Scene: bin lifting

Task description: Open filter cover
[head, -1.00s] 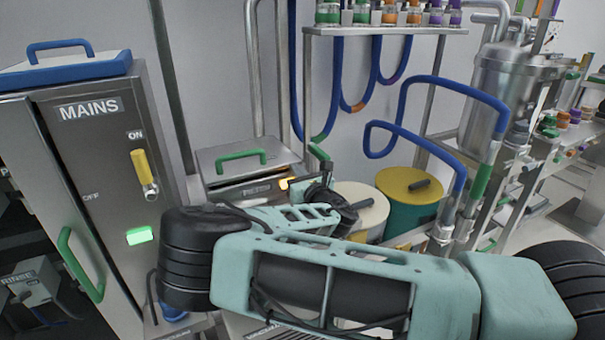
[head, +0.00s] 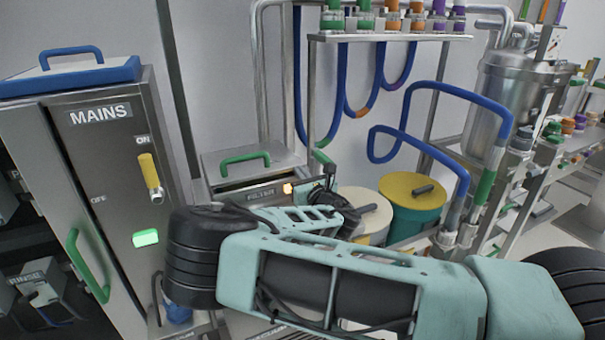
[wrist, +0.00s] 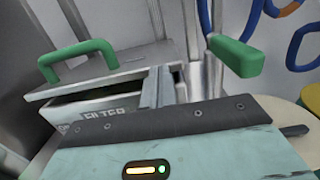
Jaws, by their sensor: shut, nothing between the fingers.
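The filter box (head: 261,195) stands by the wall, right of the mains cabinet. Its grey metal cover (head: 226,165) has a green handle (head: 245,159) on top. In the wrist view, the cover (wrist: 125,70) lies over the box, and a dark gap shows under its front edge. The handle (wrist: 78,57) is at the left, apart from my fingers. My gripper (wrist: 157,88) is shut and empty, at the right part of the cover's front edge. I cannot tell if it touches the cover. In the head view, my arm hides part of the box front.
The mains cabinet (head: 110,160) stands at the left. A green-ended lever or pipe (wrist: 236,55) stands close to the right of my fingers. White (head: 372,212) and yellow-topped drums (head: 412,190) stand to the right, below blue hoses (head: 440,85).

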